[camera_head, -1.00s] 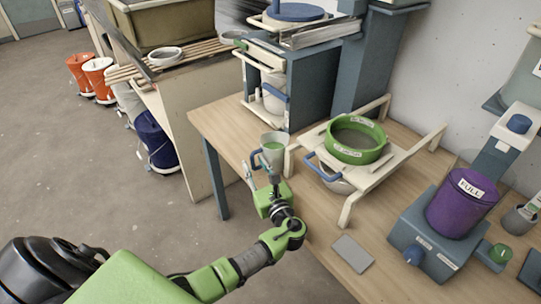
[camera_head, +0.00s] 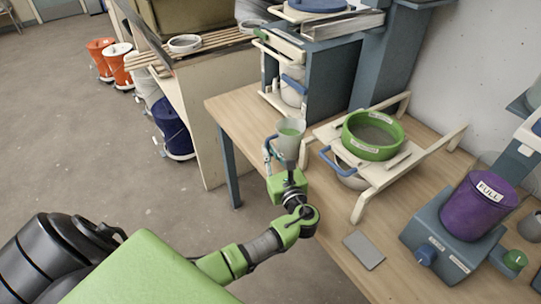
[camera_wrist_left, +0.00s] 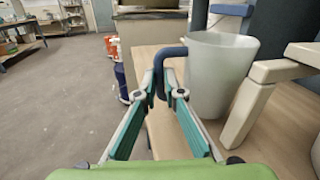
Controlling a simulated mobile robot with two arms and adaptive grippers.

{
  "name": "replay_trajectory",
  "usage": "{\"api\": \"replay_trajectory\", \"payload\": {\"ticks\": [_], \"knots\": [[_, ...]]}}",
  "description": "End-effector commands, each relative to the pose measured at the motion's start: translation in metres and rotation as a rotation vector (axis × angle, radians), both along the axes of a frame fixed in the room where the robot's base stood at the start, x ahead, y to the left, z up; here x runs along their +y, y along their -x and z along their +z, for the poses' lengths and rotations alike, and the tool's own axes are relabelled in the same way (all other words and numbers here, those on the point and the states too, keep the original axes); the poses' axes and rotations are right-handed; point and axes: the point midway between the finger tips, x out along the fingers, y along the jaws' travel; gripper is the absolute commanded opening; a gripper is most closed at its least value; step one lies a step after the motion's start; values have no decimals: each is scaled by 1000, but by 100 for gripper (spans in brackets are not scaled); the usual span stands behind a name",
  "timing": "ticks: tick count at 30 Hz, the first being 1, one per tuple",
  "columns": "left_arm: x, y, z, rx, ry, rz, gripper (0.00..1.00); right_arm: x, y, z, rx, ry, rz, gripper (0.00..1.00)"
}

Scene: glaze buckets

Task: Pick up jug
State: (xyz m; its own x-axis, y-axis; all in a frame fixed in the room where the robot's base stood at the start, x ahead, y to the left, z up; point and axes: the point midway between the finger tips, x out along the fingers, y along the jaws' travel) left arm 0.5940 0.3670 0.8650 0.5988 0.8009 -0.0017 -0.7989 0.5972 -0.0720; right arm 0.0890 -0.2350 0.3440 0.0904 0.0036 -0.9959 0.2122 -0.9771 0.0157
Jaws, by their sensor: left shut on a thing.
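My left gripper (camera_head: 274,160) is at the jug's handle side and shut on the handle. In the left wrist view, the jug (camera_wrist_left: 220,75) is right of the fingers, and the gripper's fingertips (camera_wrist_left: 163,84) close around the lower part of the blue handle. I cannot tell whether the jug's base touches the table. My right gripper is not in view.
A cream stand (camera_head: 418,157) with a green sieve (camera_head: 372,153) over a blue-handled bucket is close right of the jug. A grey slab (camera_head: 364,250) lies at the front edge. A purple bucket (camera_head: 474,210) stands on a blue scale at right. A blue shelf unit (camera_head: 330,75) stands behind.

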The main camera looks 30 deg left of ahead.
Motion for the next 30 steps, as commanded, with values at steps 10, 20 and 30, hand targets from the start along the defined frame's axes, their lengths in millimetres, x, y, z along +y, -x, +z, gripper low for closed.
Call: {"api": "replay_trajectory", "payload": {"ticks": [10,20,30], "knots": [[0,-1,47,-10,0,-1,0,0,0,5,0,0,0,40],[0,-1,91,-9,-1,-1,0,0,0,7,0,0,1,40],[0,-1,129,-9,-1,0,0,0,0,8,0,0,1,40]]}}
